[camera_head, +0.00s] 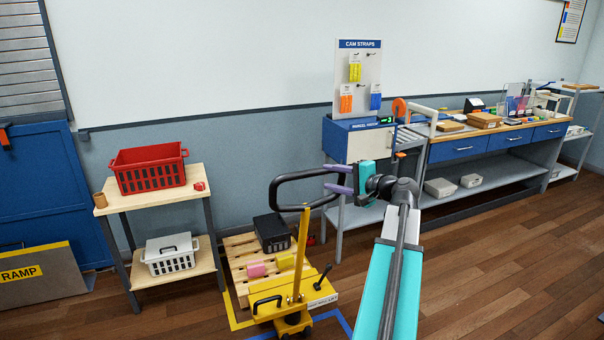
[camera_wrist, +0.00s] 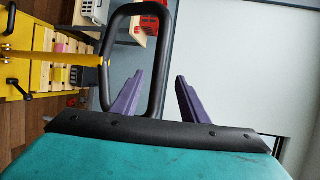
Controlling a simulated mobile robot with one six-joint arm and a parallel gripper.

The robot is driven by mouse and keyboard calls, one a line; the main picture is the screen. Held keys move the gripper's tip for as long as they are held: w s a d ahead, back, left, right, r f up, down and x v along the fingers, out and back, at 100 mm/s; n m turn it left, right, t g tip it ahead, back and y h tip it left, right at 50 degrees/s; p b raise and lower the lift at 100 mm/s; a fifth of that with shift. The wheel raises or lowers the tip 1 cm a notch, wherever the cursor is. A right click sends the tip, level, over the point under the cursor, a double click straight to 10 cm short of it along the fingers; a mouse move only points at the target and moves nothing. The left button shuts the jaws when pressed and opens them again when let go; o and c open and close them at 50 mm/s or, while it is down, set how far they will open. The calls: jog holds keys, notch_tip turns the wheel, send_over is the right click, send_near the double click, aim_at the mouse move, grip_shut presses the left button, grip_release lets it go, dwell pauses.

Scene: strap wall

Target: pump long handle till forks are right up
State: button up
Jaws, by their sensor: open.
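The yellow pallet truck (camera_head: 290,308) stands at the lower middle, with its yellow shaft (camera_head: 301,255) rising to a black loop handle (camera_head: 290,178). My gripper (camera_head: 332,180) is open at the right end of the loop, its two purple fingers pointing left. In the wrist view, one side of the loop handle (camera_wrist: 161,60) shows between the purple fingers (camera_wrist: 158,88); I cannot tell whether they touch it. The forks are hidden beneath the wooden pallet (camera_head: 238,246), so their height cannot be told.
The pallet carries a black case (camera_head: 271,232), a pink block (camera_head: 257,269) and a yellow block. A wooden shelf stand (camera_head: 150,203) with a red crate (camera_head: 149,168) is at left. A blue-and-grey cabinet (camera_head: 343,140) and workbench line the wall. Wooden floor (camera_head: 500,270) is clear at right.

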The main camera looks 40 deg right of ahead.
aim_at(302, 172)
jog(key=shift+w, duration=0.1)
jog(key=w+f+p, duration=0.1)
jog(key=w, duration=0.3)
jog(key=w+p, duration=0.1)
jog(key=w, duration=0.4)
jog(key=w+f+p, duration=0.1)
jog(key=w+p, duration=0.1)
jog(key=w, duration=0.2)
jog(key=shift+w+a+f, duration=0.1)
jog(key=shift+w+f, duration=0.15)
jog(key=shift+f, duration=0.1)
grip_shut()
